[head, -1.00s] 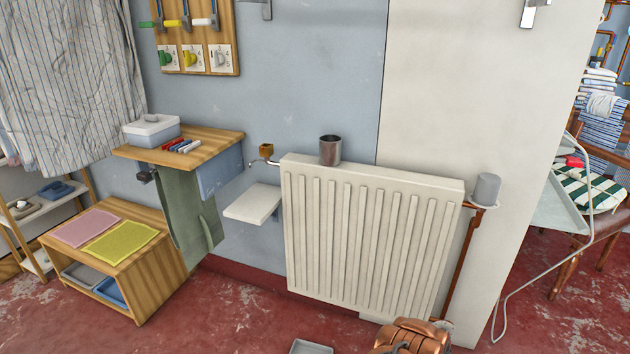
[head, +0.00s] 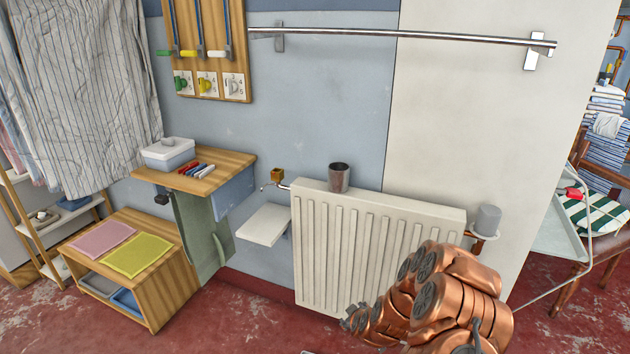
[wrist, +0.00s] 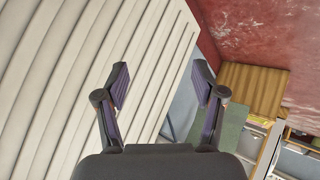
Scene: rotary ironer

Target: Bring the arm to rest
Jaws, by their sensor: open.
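My gripper (wrist: 162,88) is open in the wrist view, its two dark fingers apart with nothing between them. The ribbed white radiator (wrist: 75,75) fills the left and middle of that view behind the fingers. In the head view my copper-coloured arm stands at the lower right, in front of the right part of the radiator (head: 340,245). Only a small dark end shows at the arm's left tip there, and the fingers cannot be made out. I cannot tell how far the gripper is from the radiator.
A metal cup (head: 339,178) stands on the radiator. A grey cylinder (head: 488,220) sits on a small holder at its right. A white shelf (head: 262,226) juts out at its left. A wooden bench (head: 165,290) stands further left. Red floor (head: 240,325) is open in front.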

